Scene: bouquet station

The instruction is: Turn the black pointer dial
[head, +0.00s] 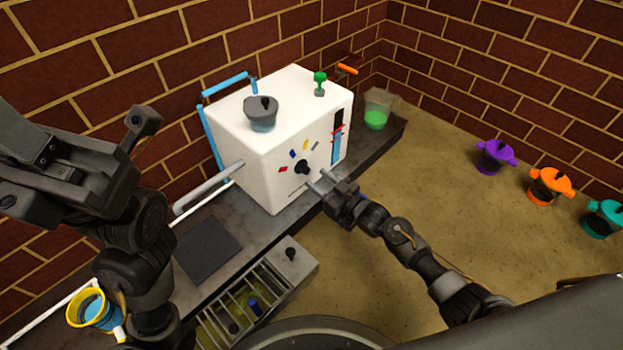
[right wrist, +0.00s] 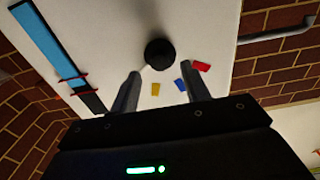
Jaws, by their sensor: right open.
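The black pointer dial (head: 303,167) is on the front face of a white box-shaped machine (head: 240,150), with small red, blue, yellow and grey marks around it. In the right wrist view the round black dial (right wrist: 160,52) sits just past my fingertips, roughly centred between them. My right gripper (head: 318,181) is open and empty in front of the machine face, aimed at the dial. Its two fingers (right wrist: 161,73) are spread apart in the wrist view. The dial's pointer direction is too small to tell.
The machine carries a grey lidded pot (head: 262,113) and a green knob (head: 320,83) on top. A cup of green liquid (head: 377,110) stands right of it. A slotted tray (head: 245,307) and a yellow-blue mug (head: 92,309) are nearer. Purple, orange and teal pots stand far right.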

